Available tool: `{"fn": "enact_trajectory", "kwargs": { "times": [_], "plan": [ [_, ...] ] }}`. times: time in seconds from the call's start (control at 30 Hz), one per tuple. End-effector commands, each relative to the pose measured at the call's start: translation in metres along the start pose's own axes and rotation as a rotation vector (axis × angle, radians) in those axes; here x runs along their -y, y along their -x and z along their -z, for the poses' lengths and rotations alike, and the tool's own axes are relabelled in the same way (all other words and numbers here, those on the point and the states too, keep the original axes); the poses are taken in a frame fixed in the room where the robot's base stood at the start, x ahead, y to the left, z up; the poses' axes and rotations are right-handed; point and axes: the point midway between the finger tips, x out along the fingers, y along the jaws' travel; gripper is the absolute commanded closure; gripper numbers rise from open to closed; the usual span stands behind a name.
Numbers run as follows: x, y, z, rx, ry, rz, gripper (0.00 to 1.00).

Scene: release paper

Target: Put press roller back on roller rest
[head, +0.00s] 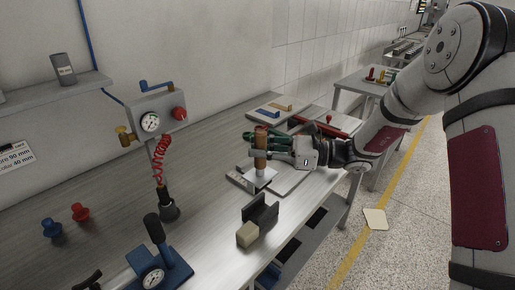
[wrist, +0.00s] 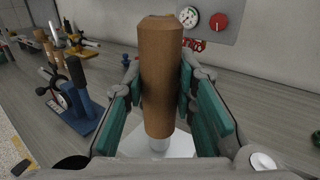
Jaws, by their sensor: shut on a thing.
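My gripper (head: 262,143) is shut on an upright wooden handle (head: 260,158), which stands tall between the green finger pads in the wrist view (wrist: 161,80). A pale piece (wrist: 159,146) shows below the handle, over or on a white flat surface; I cannot tell whether it touches. I take this handled tool for the press roller, though no roller drum is clear. A dark grey angled holder (head: 264,212) with a cream block (head: 247,234) at its near end stands by the bench's front edge, nearer than my gripper. It may be the roller rest; I cannot be sure.
A gauge box with a red knob (head: 179,113) and red coiled hose stands behind left. A blue-based gauge press (head: 160,270) stands at the near left, with blue and red knobs (head: 80,212) beyond. Bare bench (head: 120,190) lies between. A pale sheet (head: 375,219) lies on the floor.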

Motion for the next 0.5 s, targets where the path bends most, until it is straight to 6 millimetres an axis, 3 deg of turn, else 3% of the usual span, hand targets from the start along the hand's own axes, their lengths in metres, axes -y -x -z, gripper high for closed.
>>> {"fn": "enact_trajectory", "kwargs": {
  "times": [0.23, 0.5],
  "plan": [
    [0.000, 0.003, 0.001, -0.003, 0.000, 0.003, 1.00],
    [0.001, 0.002, 0.022, -0.003, -0.001, 0.003, 1.00]
  ]
}}
